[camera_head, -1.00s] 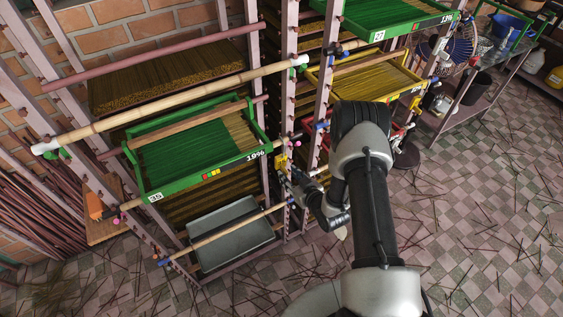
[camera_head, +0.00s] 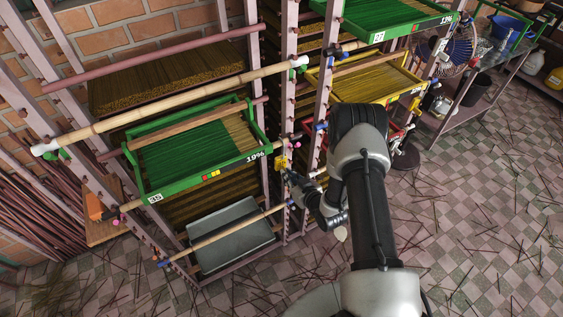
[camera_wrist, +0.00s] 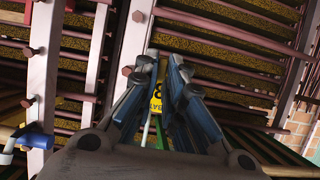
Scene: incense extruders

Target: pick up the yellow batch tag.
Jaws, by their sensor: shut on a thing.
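The yellow batch tag (camera_wrist: 157,100) shows in the wrist view between the two fingers of my gripper (camera_wrist: 161,63). Dark lettering is on it, partly covered by the fingers. My gripper is shut on the tag. In the head view my gripper (camera_head: 285,172) is at the rack post, right of the green tray, and a small patch of the tag's yellow (camera_head: 282,162) shows there. I cannot tell whether the tag still touches the post.
A green tray (camera_head: 155,197) marked 19% sits on the rack left of my gripper. A grey bin (camera_head: 230,237) is below it. A yellow tray (camera_head: 395,98) is behind my arm. Bamboo poles cross the rack front. The tiled floor to the right is open, with scattered sticks.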

